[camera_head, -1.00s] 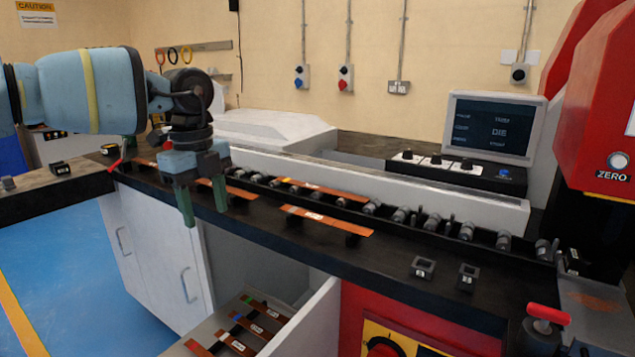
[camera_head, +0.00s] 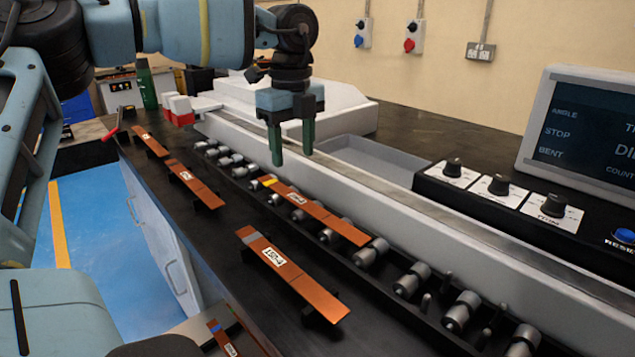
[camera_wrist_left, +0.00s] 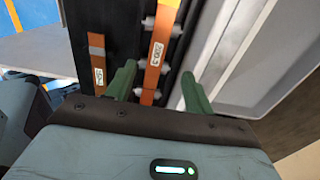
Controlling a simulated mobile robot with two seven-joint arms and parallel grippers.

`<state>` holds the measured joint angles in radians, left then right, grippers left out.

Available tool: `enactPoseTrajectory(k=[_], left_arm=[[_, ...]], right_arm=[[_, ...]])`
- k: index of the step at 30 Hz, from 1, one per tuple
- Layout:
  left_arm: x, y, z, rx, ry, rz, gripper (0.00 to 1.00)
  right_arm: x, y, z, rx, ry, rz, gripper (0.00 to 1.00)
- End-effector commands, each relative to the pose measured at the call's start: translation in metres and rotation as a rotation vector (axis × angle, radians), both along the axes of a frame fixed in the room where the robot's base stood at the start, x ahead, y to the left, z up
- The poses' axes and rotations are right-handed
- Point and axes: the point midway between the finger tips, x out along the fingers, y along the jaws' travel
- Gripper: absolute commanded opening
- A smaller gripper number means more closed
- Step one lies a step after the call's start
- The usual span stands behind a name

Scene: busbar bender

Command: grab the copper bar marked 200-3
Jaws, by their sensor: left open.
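A copper bar (camera_head: 325,217) with a yellow band near one end lies along the roller track. Its label is small in the head view. In the left wrist view the same bar (camera_wrist_left: 162,32) has a label that appears to read 200-3. My left gripper (camera_head: 292,156) is open and empty, pointing down above the bar in the head view. In the left wrist view the bar runs between the two green fingers of the left gripper (camera_wrist_left: 158,72), with the fingers apart from it. My right gripper is not in view.
A copper bar marked 152-4 (camera_head: 305,288) rests on supports at the track's near side. Two more copper bars (camera_head: 194,184) (camera_head: 150,141) lie further back on the black bench. A long pale rail (camera_head: 430,228) runs behind the rollers. A control box (camera_head: 500,198) and monitor (camera_head: 590,130) stand right.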

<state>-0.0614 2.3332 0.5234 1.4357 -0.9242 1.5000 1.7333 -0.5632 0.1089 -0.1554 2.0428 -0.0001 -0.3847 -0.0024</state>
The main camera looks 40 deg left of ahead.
Motion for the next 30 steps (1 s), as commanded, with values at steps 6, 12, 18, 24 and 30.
enactPoseTrajectory(k=[6, 12, 18, 24, 30], left_arm=[[0.000, 0.000, 0.000, -0.001, 0.000, 0.000, 0.53], [0.000, 0.001, -0.015, -0.002, 0.002, 0.000, 0.53], [0.000, 0.001, -0.026, 0.000, 0.000, 0.000, 0.53], [-0.002, 0.006, -0.040, -0.003, 0.002, 0.001, 0.53], [-0.002, 0.010, -0.068, -0.002, 0.002, -0.001, 0.53]], right_arm=[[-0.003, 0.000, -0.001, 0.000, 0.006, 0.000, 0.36], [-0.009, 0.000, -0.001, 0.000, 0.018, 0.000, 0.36], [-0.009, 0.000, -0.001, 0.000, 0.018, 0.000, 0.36], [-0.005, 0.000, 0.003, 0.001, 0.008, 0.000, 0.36], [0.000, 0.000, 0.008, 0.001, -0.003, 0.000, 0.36]])
